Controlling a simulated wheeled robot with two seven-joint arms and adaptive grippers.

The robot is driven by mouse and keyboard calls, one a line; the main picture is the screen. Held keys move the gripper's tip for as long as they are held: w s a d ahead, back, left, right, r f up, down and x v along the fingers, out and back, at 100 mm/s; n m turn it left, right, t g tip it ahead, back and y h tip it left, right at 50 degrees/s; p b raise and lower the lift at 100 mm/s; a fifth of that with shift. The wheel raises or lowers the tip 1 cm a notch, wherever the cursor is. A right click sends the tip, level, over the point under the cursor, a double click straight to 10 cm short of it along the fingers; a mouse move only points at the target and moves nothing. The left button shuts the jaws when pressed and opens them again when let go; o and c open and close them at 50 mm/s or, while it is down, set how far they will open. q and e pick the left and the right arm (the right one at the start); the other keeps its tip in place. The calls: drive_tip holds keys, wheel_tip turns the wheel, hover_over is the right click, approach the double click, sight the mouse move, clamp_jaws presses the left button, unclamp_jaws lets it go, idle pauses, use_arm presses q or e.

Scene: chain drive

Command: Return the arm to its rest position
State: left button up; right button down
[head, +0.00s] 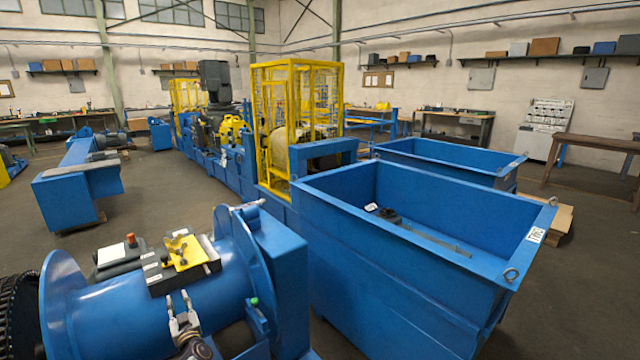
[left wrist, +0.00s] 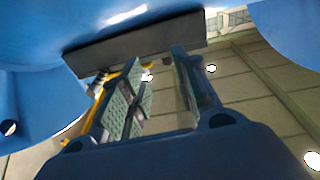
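My left gripper (head: 181,303) is low in the head view, in front of a blue drum-shaped housing (head: 120,315) and just below a grey box (head: 185,268) with a yellow plate (head: 184,251) on top. In the left wrist view my left gripper (left wrist: 150,75) has its two fingers apart with nothing held between them. A grey plate edge (left wrist: 135,45) lies close beyond the fingertips, under a blue curved surface; I cannot tell whether they touch. My right gripper is not in view.
A dark chain wheel (head: 20,310) is at the lower left. A dark box with a red button (head: 130,240) stands beside the grey box. Large open blue bins (head: 400,250) fill the right. A yellow cage (head: 275,130) stands behind. The floor (head: 150,200) at mid-left is clear.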

use_arm(q)
drive_tip(key=s+d+f+m+g+h, duration=0.25)
drive_tip(key=s+d+f, duration=0.35)
drive_tip(key=f, duration=0.5)
drive_tip(key=s+d+f+m+g+h+p, duration=0.1)
drive_tip(key=s+d+f+m+h, duration=0.25)
drive_tip(key=s+f, duration=0.7)
drive_tip(key=s+d+f+m+g+h, duration=0.2)
drive_tip(key=s+d+f+h, duration=0.3)
drive_tip(key=f, duration=0.8)
drive_tip(key=s+f+g, duration=0.3)
drive_tip(key=s+f, duration=0.2)
drive_tip(key=s, duration=0.9)
drive_tip(key=s+f+m+g, duration=0.1)
drive_tip(key=s+f, duration=0.4)
drive_tip(key=s, duration=0.9)
drive_tip(key=s+d+f+m+g+p, duration=0.1)
drive_tip(key=s+f+g, duration=0.3)
drive_tip(key=s, duration=1.1)
wheel_tip(320, 180, down, 2)
drive_tip(key=shift+f+g, duration=0.1)
drive_tip(key=shift+g, duration=0.25)
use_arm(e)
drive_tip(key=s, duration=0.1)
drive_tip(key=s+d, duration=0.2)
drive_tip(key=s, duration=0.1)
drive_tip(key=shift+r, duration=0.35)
